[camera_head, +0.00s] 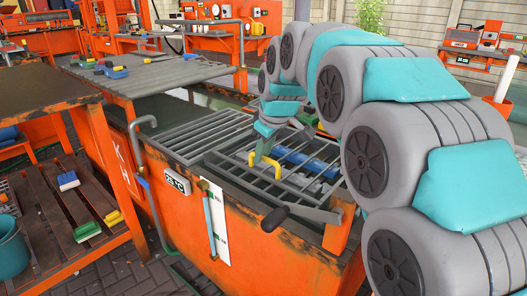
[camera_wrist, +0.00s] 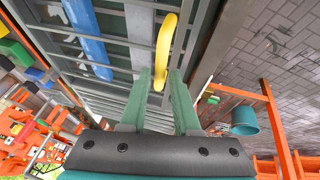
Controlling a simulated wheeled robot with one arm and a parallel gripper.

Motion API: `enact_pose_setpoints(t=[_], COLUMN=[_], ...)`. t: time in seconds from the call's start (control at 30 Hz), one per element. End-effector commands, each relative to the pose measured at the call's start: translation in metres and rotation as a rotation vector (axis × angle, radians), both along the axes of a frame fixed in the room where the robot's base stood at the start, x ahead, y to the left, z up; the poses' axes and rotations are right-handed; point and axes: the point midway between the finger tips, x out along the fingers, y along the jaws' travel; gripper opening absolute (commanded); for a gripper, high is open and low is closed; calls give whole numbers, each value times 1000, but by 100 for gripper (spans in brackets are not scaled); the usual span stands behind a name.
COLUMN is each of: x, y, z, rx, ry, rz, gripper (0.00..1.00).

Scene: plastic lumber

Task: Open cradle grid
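The cradle grid (camera_head: 290,181) is a frame of grey metal bars over the opening of the orange tank, and it looks closed. Its yellow handle (camera_head: 277,171) stands up near the grid's left side; it also shows in the wrist view (camera_wrist: 164,45). My gripper (camera_head: 260,160) is at the handle, its green fingers pointing down. In the wrist view my gripper (camera_wrist: 162,75) has its fingers apart, with the near end of the handle between the tips. I cannot tell whether a finger touches it. Blue pieces (camera_head: 302,161) lie beneath the bars.
The orange tank (camera_head: 270,248) has a black-handled lever (camera_head: 276,217) and a small display (camera_head: 177,180) on its front. A slatted grey table (camera_head: 150,76) stands at the back left. A wooden rack (camera_head: 70,225) with brushes is at left. A teal bucket (camera_wrist: 244,121) stands on the floor.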

Motion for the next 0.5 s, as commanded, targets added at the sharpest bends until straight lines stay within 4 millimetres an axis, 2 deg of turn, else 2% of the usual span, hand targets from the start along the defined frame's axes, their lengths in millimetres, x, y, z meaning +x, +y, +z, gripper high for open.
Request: enact_pose_setpoints(t=[0.03, 0.23, 0.5], x=[0, 0, 0], y=[0, 0, 0], z=[0, 0, 0], rx=[0, 0, 0], ry=[0, 0, 1], rz=[0, 0, 0], gripper=[24, 1, 0])
